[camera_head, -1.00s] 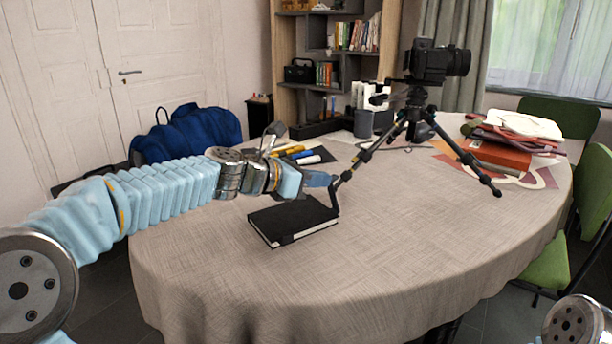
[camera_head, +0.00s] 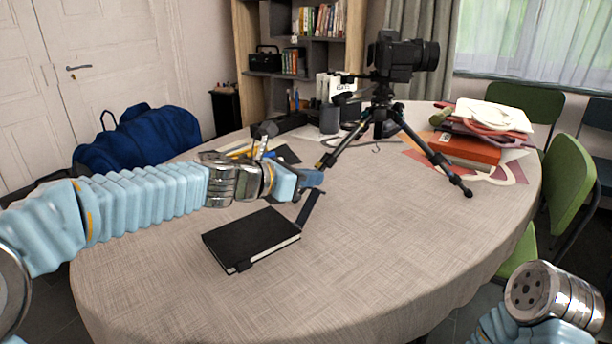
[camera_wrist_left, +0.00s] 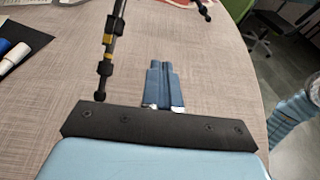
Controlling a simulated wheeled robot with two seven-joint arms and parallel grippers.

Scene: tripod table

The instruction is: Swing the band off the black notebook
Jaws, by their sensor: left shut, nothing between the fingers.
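The black notebook (camera_head: 248,238) lies closed on the table, with pale page edges showing. A dark strip that looks like its band (camera_head: 309,208) rises from the notebook's right corner and leans outward to the right, clear of the cover. A small dark piece shows at the notebook's front edge. My left gripper (camera_head: 318,178) is shut and empty, just above the strip's upper end; I cannot tell whether they touch. Its closed fingers (camera_wrist_left: 164,84) show in the left wrist view, where the notebook and strip are not visible. My right gripper is out of view.
A tripod (camera_head: 380,120) with a camera (camera_head: 403,58) stands close behind the left gripper, one leg reaching near it. Pens and a dark pad lie behind my left arm. A stack of red books (camera_head: 468,150) sits at the back right. The table front is clear.

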